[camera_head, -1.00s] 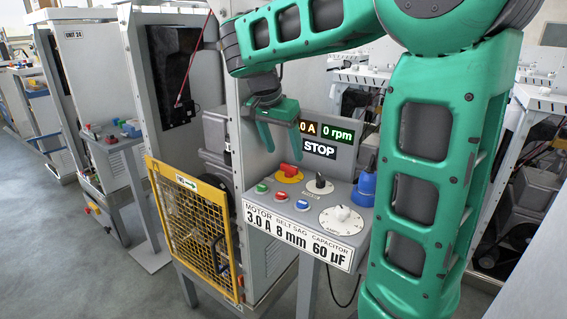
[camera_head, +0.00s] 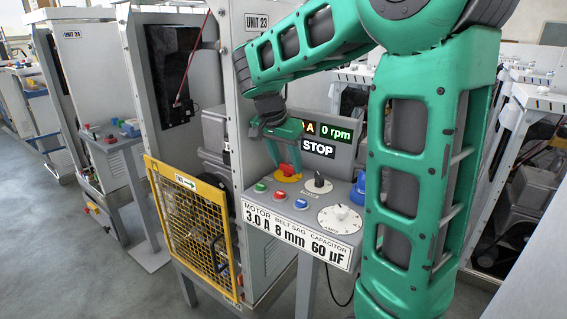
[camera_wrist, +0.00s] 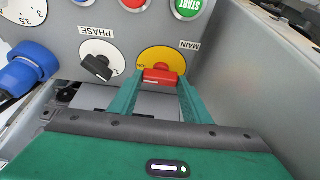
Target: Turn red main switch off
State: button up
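The red main switch (camera_wrist: 160,76) is a rotary knob on a yellow round plate marked MAIN (camera_wrist: 163,56). In the head view, the red knob (camera_head: 288,170) stands at the back left of the grey control panel. My gripper (camera_wrist: 160,80) is down at the knob, with one green finger against each end of its red handle, so it looks shut on it. The handle lies crosswise in the wrist view, spanning between the fingertips. In the head view my gripper (camera_head: 285,165) partly covers the knob. The display (camera_head: 322,140) reads 0 rpm and STOP.
Beside the switch is the black PHASE knob (camera_wrist: 97,66). The green START button (camera_wrist: 187,6), a red and a blue button (camera_head: 302,204), a white dial (camera_head: 341,219) and a blue plug (camera_wrist: 27,68) are close by. A grey cabinet wall (camera_wrist: 255,80) borders the panel.

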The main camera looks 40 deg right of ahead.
jog(key=shift+a, duration=0.15)
jog(key=shift+n, duration=0.3)
jog(key=n+t, duration=0.1)
jog(key=n, duration=0.2)
jog(key=shift+s+n+y, duration=0.1)
jog(key=shift+n+y, duration=0.2)
jog(key=shift+y, duration=0.1)
jog(key=n, duration=0.1)
jog(key=n+t+y, duration=0.1)
jog(key=n, duration=0.1)
jog(key=shift+d+r+n, duration=0.1)
jog(key=shift+d+n, duration=0.2)
jog(key=n+y, duration=0.1)
jog(key=n, duration=0.1)
jog(key=n+t, duration=0.1)
jog(key=n, duration=0.1)
jog(key=shift+s+d+n+y, duration=0.1)
jog(key=shift+d+n+y, duration=0.05)
jog(key=shift+n+y, duration=0.2)
jog(key=shift+d+n+y, duration=0.1)
jog(key=shift+n+y, duration=0.75)
jog(key=shift+n, duration=1.1)
